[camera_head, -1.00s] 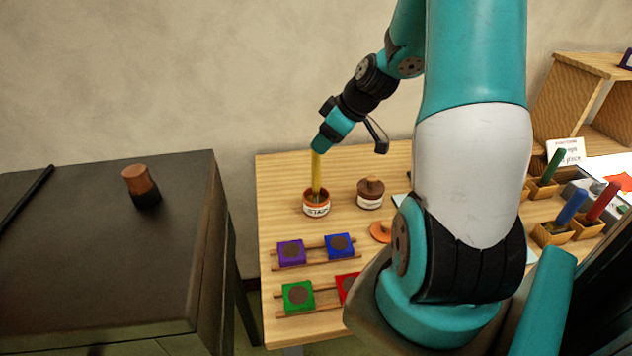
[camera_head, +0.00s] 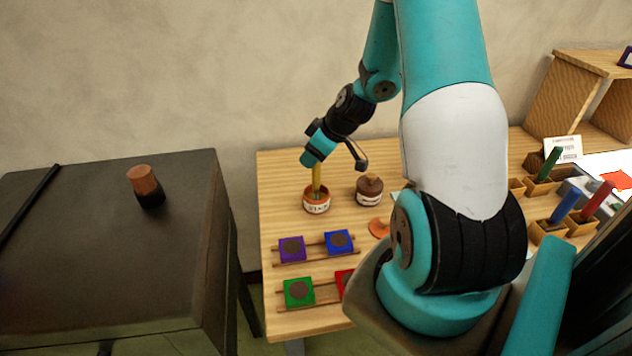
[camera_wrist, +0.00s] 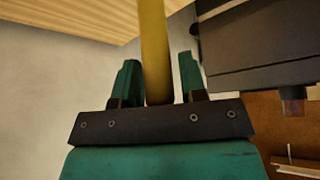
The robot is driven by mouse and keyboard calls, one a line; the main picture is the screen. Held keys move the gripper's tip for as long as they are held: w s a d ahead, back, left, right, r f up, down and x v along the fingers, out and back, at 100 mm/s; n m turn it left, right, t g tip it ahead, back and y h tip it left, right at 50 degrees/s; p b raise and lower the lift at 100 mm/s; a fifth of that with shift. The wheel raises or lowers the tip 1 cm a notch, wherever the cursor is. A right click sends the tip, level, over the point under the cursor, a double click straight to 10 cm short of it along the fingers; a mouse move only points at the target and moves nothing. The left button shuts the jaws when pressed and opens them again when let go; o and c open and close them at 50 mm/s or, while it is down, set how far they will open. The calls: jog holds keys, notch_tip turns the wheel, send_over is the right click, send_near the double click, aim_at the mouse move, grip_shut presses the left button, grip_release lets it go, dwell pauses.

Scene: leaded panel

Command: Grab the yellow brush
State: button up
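The yellow brush (camera_head: 317,180) stands roughly upright in a small orange-brown pot with a white label (camera_head: 317,206) on the wooden table. My gripper (camera_head: 313,162) is right over the brush, around the upper end of its handle. In the wrist view the yellow handle (camera_wrist: 154,50) runs between the two teal fingers of my gripper (camera_wrist: 159,80), with its end close to the palm. A gap shows on each side of the handle, so the fingers are open and not closed on it. The brush's lower end is hidden in the pot.
A lidded brown jar (camera_head: 369,190) stands just right of the pot. Purple (camera_head: 292,250), blue (camera_head: 339,243), green (camera_head: 299,292) and red squares lie on wooden rails in front. A dark cabinet (camera_head: 100,260) stands left, across a gap from the table.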

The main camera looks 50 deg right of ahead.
grip_shut()
jog(key=shift+r, duration=0.1)
